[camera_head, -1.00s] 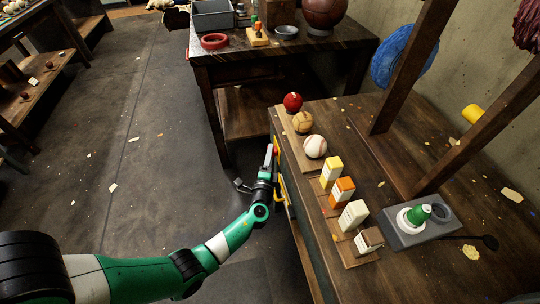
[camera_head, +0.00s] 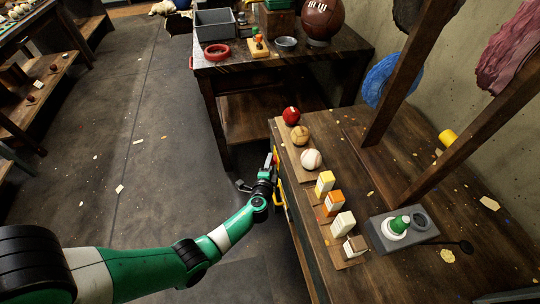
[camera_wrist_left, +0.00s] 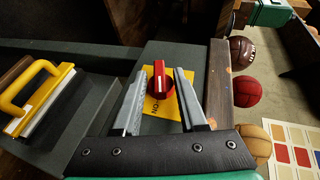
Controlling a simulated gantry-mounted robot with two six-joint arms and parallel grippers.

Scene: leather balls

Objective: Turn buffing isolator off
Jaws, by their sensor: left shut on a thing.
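The red isolator knob (camera_wrist_left: 159,82) has a white line on its face and sits on a yellow label plate (camera_wrist_left: 153,107) on the dark bench front. Its line points roughly up, slightly right, in the left wrist view. My left gripper (camera_wrist_left: 160,74) has a finger on each side of the knob and is shut on it. In the head view the left gripper (camera_head: 271,158) is at the bench's front side, below the row of balls. The label's lettering is partly hidden. My right gripper is not in view.
A yellow handle (camera_wrist_left: 28,97) sticks out beside the knob's panel. On the bench top (camera_head: 385,185) are a red ball (camera_head: 291,115), a tan ball (camera_head: 300,135), a white ball (camera_head: 311,159) and several small boxes. Open floor (camera_head: 150,180) lies left of the bench.

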